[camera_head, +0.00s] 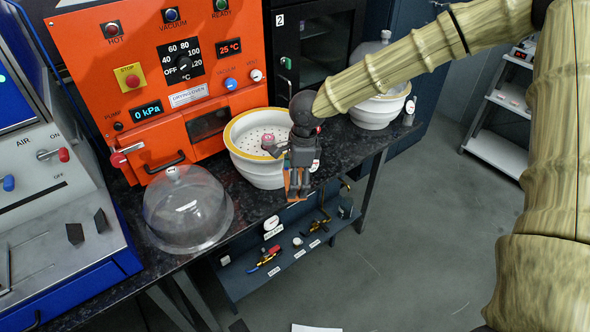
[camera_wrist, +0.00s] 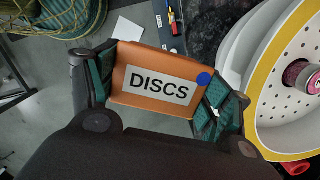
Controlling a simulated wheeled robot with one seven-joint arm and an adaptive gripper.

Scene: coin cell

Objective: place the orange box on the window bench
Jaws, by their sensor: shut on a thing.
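The orange box (camera_wrist: 150,112) has a white label reading DISCS and a blue dot at its right. My gripper (camera_wrist: 160,90) is shut on it, with a green-padded finger at each side. In the head view my gripper (camera_head: 299,170) hangs just in front of the white bowl, near the front edge of the dark bench. Only a sliver of the orange box (camera_head: 291,187) shows there, below the fingers. No window shows, so I cannot tell whether the window bench is in view.
The dark speckled bench (camera_head: 256,204) carries an orange drying oven (camera_head: 155,60), a glass dome (camera_head: 187,210), a white bowl with a yellow rim (camera_head: 240,145) and a second bowl (camera_head: 375,112). A lower shelf (camera_head: 245,284) holds small tools. Open floor (camera_head: 410,230) lies to the right.

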